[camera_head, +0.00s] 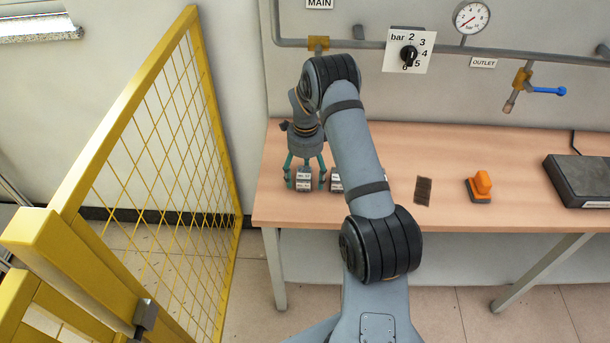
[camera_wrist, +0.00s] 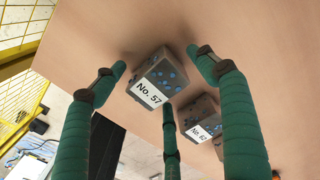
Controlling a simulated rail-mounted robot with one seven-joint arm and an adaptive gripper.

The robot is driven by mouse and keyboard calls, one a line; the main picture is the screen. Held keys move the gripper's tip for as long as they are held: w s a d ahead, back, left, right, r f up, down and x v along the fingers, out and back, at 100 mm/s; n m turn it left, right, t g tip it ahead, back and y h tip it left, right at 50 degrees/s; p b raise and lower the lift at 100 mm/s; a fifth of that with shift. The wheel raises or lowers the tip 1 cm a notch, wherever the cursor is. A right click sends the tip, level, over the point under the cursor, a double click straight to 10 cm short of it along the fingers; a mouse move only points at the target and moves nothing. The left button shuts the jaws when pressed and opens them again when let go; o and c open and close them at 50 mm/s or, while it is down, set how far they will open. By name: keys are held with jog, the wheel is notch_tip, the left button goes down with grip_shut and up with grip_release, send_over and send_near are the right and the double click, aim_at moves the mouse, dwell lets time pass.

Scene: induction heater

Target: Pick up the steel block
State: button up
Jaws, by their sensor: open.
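A grey block with blue patches and a white label "No. 57" (camera_wrist: 160,73) sits on the table at the left end in the head view (camera_head: 303,182). My gripper (camera_head: 306,177) is over it, fingers pointing down. In the wrist view the green fingers of my gripper (camera_wrist: 160,70) are open around this block, with gaps beside it. A second similar block, its label reading like "No. 62" (camera_wrist: 203,122), stands just beside it, partly hidden by a finger; in the head view (camera_head: 336,183) my arm partly covers it. I cannot tell from looks which block is steel.
The wooden table (camera_head: 450,150) also bears a dark brush-like pad (camera_head: 423,191), an orange item on a dark base (camera_head: 480,186) and a black flat device (camera_head: 580,181). A yellow mesh fence (camera_head: 160,170) stands close on the left. Pipes with a gauge (camera_head: 472,18) run along the wall.

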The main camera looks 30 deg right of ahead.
jog(key=shift+a+f, duration=0.1)
jog(key=shift+a, duration=0.1)
jog(key=shift+c, duration=0.2)
jog(key=shift+c, duration=1.2)
jog(key=c, duration=1.5)
grip_shut()
